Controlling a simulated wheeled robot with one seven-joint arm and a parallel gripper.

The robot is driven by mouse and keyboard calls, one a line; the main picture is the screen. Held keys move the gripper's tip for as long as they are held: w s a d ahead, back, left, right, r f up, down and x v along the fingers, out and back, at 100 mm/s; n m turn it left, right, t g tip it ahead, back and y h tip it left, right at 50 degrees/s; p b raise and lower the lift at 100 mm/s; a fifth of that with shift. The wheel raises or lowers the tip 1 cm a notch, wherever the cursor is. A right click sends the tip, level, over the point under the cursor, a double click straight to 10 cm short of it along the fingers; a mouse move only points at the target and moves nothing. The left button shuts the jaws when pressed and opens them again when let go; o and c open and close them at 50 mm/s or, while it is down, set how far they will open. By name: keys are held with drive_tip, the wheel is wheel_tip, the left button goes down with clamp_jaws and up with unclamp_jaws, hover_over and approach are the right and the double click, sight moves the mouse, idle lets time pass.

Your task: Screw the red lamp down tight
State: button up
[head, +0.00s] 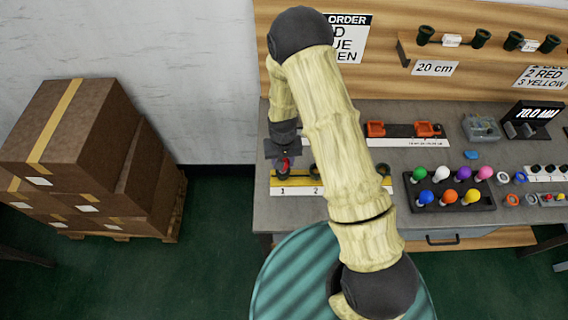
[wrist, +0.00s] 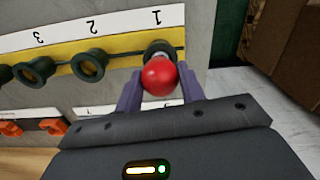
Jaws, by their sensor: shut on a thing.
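The red lamp (wrist: 159,76) is a round red bulb with a pale metal neck. In the wrist view its neck meets the dark round socket (wrist: 160,49) beside the number 1 on the yellow strip. My gripper (wrist: 158,92) has its two purple-grey fingers on either side of the red bulb, shut on it. In the head view my gripper (head: 283,160) is over the left end of the socket strip (head: 290,190), with a bit of the red lamp (head: 284,165) showing. How deep the neck sits in the socket cannot be told.
Sockets 2 (wrist: 88,65) and 3 (wrist: 40,70) on the strip look empty. A black tray (head: 450,207) of coloured lamps stands right of my arm. Orange clamps (head: 376,129) lie behind the strip. Stacked boxes (head: 85,150) stand left of the bench.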

drive_tip(key=shift+m, duration=0.5)
drive_tip(key=o, duration=0.5)
drive_tip(key=shift+m, duration=0.5)
drive_tip(key=shift+c, duration=0.2)
drive_tip(key=o, duration=0.5)
drive_tip(key=shift+c, duration=0.2)
wheel_tip(320, 180, up, 17)
drive_tip(key=b, duration=0.2)
drive_tip(key=shift+r+b, duration=0.2)
drive_tip(key=shift+b, duration=0.2)
